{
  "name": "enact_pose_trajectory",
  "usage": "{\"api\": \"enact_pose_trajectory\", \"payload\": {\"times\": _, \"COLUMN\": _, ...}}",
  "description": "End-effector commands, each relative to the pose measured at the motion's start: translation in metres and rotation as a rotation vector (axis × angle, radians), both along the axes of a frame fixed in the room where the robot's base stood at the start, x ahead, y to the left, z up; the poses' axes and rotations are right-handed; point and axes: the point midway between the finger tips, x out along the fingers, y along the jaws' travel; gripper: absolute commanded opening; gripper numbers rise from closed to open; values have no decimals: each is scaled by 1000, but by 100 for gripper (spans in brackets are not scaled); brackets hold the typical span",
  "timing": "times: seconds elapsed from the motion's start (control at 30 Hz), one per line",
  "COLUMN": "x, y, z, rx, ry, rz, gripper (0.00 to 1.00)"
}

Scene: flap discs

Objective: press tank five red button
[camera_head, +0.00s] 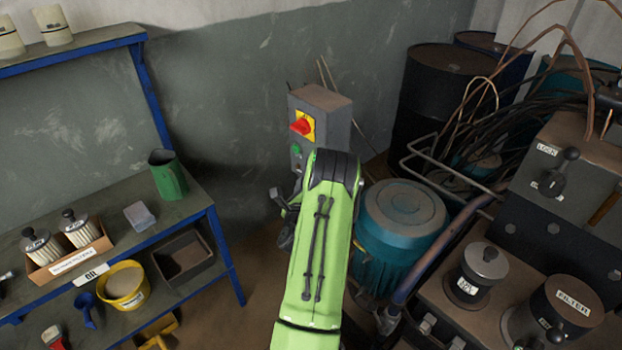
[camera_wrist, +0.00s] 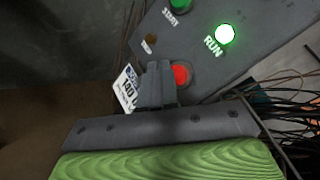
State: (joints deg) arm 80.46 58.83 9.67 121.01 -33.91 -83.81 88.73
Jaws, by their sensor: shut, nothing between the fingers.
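In the wrist view a round red button (camera_wrist: 181,75) sits on a dark grey control panel (camera_wrist: 195,45). My gripper (camera_wrist: 157,70) is shut and empty, its tips just left of the button and overlapping its left edge. I cannot tell whether they touch it. A green START button (camera_wrist: 178,3) and a glowing RUN lamp (camera_wrist: 225,34) are above. A white label plate (camera_wrist: 127,88), partly hidden and unreadable, is left of the fingers. In the head view a grey box (camera_head: 327,104) has a red knob on yellow (camera_head: 301,126); my gripper (camera_head: 279,196) is dark, below it.
A teal motor-like drum (camera_head: 402,215) stands right of my arm, with dark barrels (camera_head: 440,95) and loose cables behind. A blue-framed shelf (camera_head: 222,250) with a green jug (camera_head: 167,175) is at left. A machine with a FILTER canister (camera_head: 572,300) is at right.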

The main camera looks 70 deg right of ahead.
Motion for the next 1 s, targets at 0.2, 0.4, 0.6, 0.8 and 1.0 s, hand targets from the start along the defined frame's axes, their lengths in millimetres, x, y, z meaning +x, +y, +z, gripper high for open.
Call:
{"api": "enact_pose_trajectory", "payload": {"times": 0.2, "x": -2, "y": -4, "z": 0, "rx": -1, "ry": 0, "rz": -2, "gripper": 0}}
{"api": "enact_pose_trajectory", "payload": {"times": 0.4, "x": -4, "y": -8, "z": 0, "rx": 0, "ry": 1, "rz": -1, "gripper": 0}}
{"api": "enact_pose_trajectory", "payload": {"times": 0.6, "x": -4, "y": -8, "z": 0, "rx": 0, "ry": 0, "rz": 0, "gripper": 0}}
{"api": "enact_pose_trajectory", "payload": {"times": 0.8, "x": -5, "y": -9, "z": 0, "rx": -1, "ry": 0, "rz": -1, "gripper": 0}}
{"api": "enact_pose_trajectory", "payload": {"times": 1.0, "x": -6, "y": -12, "z": 0, "rx": -1, "ry": 0, "rz": -1, "gripper": 0}}
